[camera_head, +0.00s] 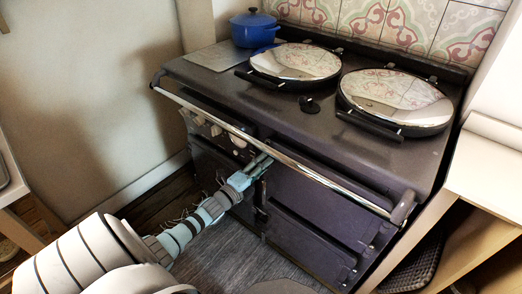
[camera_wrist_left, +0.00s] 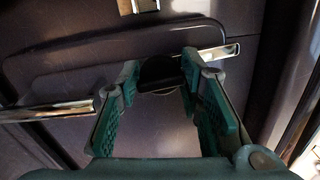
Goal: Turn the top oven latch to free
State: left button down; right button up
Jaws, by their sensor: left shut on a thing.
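The oven is a dark purple range cooker; its top right door (camera_head: 325,197) shows in the head view, closed. My left gripper (camera_head: 261,165) reaches in below the front rail to the left edge of that door. In the left wrist view, the two teal fingers of my left gripper (camera_wrist_left: 160,80) are shut on a black latch part (camera_wrist_left: 160,73). A bright metal bar (camera_wrist_left: 218,53) sticks out right of the fingers, tilted slightly up to the right. The gripper hides much of the latch. My right gripper is in neither view.
A chrome rail (camera_head: 285,160) runs across the oven front, just above my left gripper. Two round lids (camera_head: 295,62) and a blue pot (camera_head: 254,29) sit on top. A wooden shelf unit (camera_head: 480,195) stands close on the right. Another metal bar (camera_wrist_left: 45,111) lies left of the fingers.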

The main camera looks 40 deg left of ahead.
pick_arm(q)
jog(key=shift+d+f+m, duration=0.1)
jog(key=shift+d+m, duration=0.05)
jog(key=shift+m, duration=0.35)
jog(key=c, duration=1.5)
grip_release()
jog(key=o, duration=0.3)
jog(key=shift+d, duration=0.1)
jog(key=shift+o, duration=0.2)
jog(key=shift+s, duration=0.1)
jog(key=s, duration=1.2)
jog(key=shift+w, duration=0.1)
